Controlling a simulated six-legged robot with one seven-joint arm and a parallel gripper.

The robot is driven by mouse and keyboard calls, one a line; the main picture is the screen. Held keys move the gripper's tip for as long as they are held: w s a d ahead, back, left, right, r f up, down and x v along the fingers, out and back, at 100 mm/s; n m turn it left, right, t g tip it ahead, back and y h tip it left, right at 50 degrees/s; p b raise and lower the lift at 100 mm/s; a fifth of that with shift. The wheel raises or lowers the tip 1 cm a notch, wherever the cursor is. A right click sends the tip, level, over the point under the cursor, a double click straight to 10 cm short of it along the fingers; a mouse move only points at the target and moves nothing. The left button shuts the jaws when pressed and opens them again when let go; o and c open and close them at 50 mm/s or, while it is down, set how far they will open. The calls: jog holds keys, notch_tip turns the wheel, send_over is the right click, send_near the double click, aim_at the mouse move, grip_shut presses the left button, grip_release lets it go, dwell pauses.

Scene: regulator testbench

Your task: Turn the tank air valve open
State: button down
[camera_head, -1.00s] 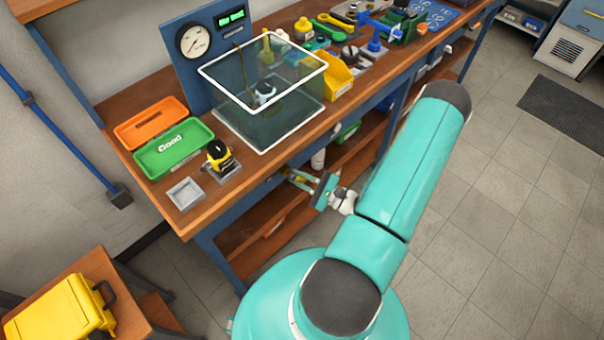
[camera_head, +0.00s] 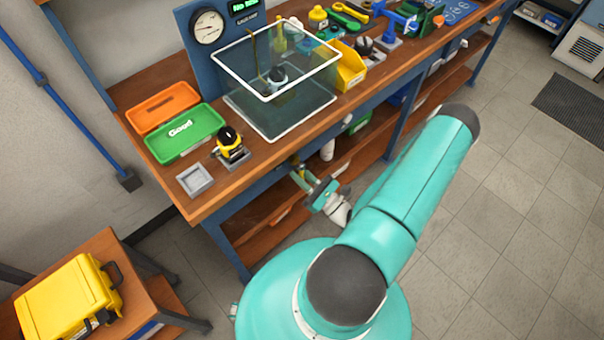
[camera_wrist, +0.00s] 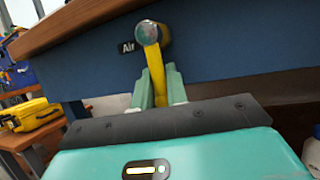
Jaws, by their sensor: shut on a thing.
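The tank air valve (camera_wrist: 148,33) is on the blue front rail of the bench, beside a dark "Air" label (camera_wrist: 127,47). It has a round metal hub and a yellow lever (camera_wrist: 156,74), which points down toward me in the wrist view. My gripper (camera_wrist: 160,84) has its two pale green fingers on either side of the lever and is shut on it. The lever's lower end is hidden behind the gripper body. In the head view my gripper (camera_head: 303,176) is under the bench's front edge, where the valve is small and partly hidden.
On the wooden bench (camera_head: 262,155) stand a glass tank (camera_head: 282,112), a gauge panel (camera_head: 207,27), a green tray (camera_head: 185,133), an orange tray (camera_head: 163,106) and a black-and-yellow part (camera_head: 230,143). A yellow case (camera_head: 68,298) lies on a side table.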

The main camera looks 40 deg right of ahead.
dwell(0.3)
jog(key=c, duration=1.4)
grip_release()
jog(key=shift+s, duration=0.15)
jog(key=v, duration=1.3)
jog(key=shift+s+f, duration=0.15)
jog(key=shift+s, duration=0.15)
jog(key=shift+w, duration=0.1)
